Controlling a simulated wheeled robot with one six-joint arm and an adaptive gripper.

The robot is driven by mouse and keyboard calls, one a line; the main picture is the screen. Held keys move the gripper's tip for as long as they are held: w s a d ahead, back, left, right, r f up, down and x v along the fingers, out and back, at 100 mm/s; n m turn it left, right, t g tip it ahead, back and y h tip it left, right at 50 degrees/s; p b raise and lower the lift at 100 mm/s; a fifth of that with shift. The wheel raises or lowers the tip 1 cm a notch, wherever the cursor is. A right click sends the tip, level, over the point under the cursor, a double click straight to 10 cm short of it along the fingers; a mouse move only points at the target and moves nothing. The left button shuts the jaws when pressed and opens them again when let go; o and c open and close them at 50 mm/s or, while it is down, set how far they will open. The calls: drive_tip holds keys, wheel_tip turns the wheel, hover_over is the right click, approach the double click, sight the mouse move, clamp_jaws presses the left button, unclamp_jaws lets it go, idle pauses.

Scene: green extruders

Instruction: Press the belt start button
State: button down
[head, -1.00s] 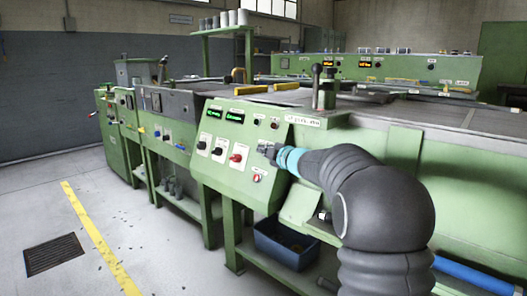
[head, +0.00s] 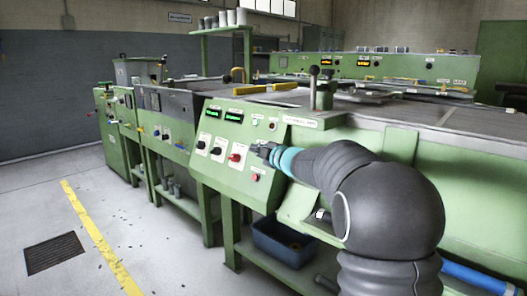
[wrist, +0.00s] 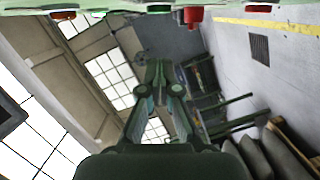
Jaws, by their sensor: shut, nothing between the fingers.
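The sloped green control panel (head: 235,175) carries two green displays (head: 223,113), two black selector knobs (head: 209,148), a large red knob (head: 236,157) and a small red button (head: 255,178). The labels are too small to read, so I cannot tell which is the belt start button. My gripper (head: 265,151) is shut and empty, in front of the panel's right part, just right of the red knob. Contact cannot be told. In the wrist view my gripper (wrist: 159,75) has its fingers together; a green button (wrist: 158,8) and a red knob (wrist: 193,16) show along the top edge.
A lever (head: 314,78) stands on top of the machine behind my arm. A blue bin (head: 284,243) sits under the panel. Another green machine (head: 118,130) stands to the left.

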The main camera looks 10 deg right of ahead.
drive_tip(key=v, duration=0.8)
drive_tip(key=shift+s, duration=0.35)
drive_tip(key=shift+d, duration=0.2)
